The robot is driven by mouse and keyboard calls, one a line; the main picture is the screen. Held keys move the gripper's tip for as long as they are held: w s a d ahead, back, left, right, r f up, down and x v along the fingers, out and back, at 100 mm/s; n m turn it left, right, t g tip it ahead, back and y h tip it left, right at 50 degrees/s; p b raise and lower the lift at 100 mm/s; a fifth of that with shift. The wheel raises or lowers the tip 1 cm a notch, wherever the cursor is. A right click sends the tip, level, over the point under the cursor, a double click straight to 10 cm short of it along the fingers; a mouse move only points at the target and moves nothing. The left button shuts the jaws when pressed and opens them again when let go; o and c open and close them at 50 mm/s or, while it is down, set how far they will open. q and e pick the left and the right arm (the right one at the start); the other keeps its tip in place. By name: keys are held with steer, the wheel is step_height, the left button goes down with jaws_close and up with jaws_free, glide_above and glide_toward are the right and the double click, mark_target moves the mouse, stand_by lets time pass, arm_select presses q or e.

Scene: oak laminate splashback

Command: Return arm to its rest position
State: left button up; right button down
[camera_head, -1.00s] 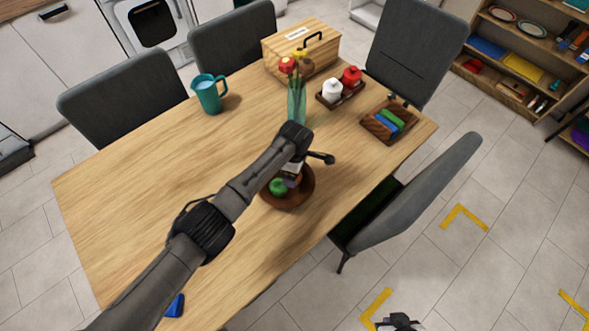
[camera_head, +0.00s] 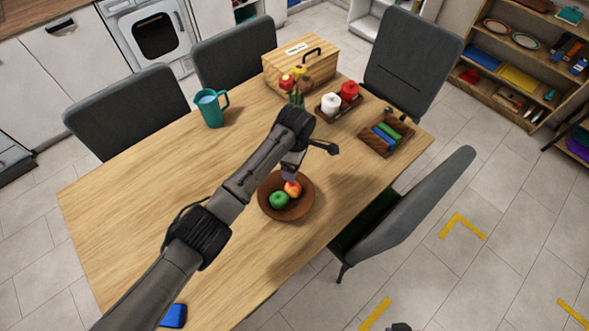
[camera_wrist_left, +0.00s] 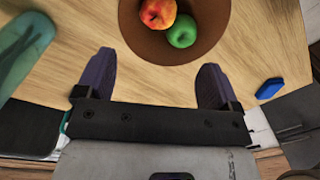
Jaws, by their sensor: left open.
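My left arm reaches in over the table. Its gripper (camera_head: 290,172) is just above the far side of the brown bowl (camera_head: 271,207), partly hidden by my wrist. In the wrist view the gripper's two purple fingers (camera_wrist_left: 156,72) are wide apart with nothing between them. The bowl holds a green apple (camera_head: 279,200) and a red-orange fruit (camera_head: 293,188); both also show in the wrist view, beyond the fingertips. A small dark part, perhaps my right gripper (camera_head: 400,327), shows at the bottom edge, too cropped to read.
A vase of flowers (camera_head: 296,97) stands close beyond my wrist. A teal jug (camera_head: 211,108), wooden box (camera_head: 300,70), jar tray (camera_head: 328,112) and block tray (camera_head: 386,137) stand farther back. A blue item (camera_head: 174,315) lies near the front. Chairs surround the table; its left part is clear.

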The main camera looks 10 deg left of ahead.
arm_select(q)
steer(key=shift+w+r, duration=0.1)
steer(key=shift+r, duration=1.15)
steer(key=shift+m, duration=0.3)
